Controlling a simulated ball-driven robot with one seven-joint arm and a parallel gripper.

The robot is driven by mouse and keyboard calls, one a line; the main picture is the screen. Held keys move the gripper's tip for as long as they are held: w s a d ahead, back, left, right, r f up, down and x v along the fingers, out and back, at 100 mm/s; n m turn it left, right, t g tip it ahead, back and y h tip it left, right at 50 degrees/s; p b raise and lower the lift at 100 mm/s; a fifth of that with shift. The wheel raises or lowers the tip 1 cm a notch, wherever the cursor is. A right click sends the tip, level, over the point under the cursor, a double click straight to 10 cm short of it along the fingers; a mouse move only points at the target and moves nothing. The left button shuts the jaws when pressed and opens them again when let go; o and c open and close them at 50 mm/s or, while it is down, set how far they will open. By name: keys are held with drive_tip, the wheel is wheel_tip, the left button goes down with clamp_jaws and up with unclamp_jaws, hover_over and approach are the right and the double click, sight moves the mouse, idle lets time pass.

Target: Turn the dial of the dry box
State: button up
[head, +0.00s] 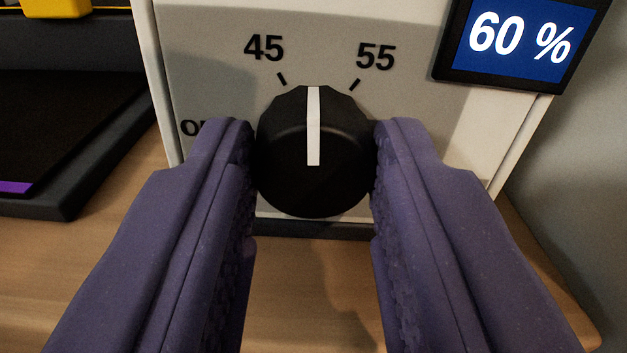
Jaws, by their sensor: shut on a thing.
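The dry box (210,45) is a light box with a grey front panel, upright in the middle of the head view. Its black dial (285,185) has a white pointer line that stands nearly vertical, between the marks 45 and 55. My gripper (314,150) has two purple fingers, one at the left and one at the right side of the dial, shut on it. The left finger partly hides a label at the left that begins with "O". A screen (520,38) at the box's upper right reads 60 %.
The box stands on a wooden surface (130,270). A dark device (70,120) with a yellow part (57,8) and a purple strip stands close at the left. A grey wall (580,190) is at the right.

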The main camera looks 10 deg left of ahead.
drive_tip(key=m+b, duration=0.1)
drive_tip(key=m, duration=0.5)
drive_tip(key=shift+f+m, duration=0.15)
drive_tip(key=shift+m, duration=0.15)
idle(0.5)
drive_tip(key=o, duration=1)
drive_tip(key=shift+o, duration=0.2)
drive_tip(key=shift+s, duration=0.1)
drive_tip(key=p+v, duration=0.1)
drive_tip(key=v, duration=0.6)
drive_tip(key=shift+s+p, duration=0.3)
drive_tip(key=shift+p, duration=0.05)
drive_tip(key=shift+d, duration=0.1)
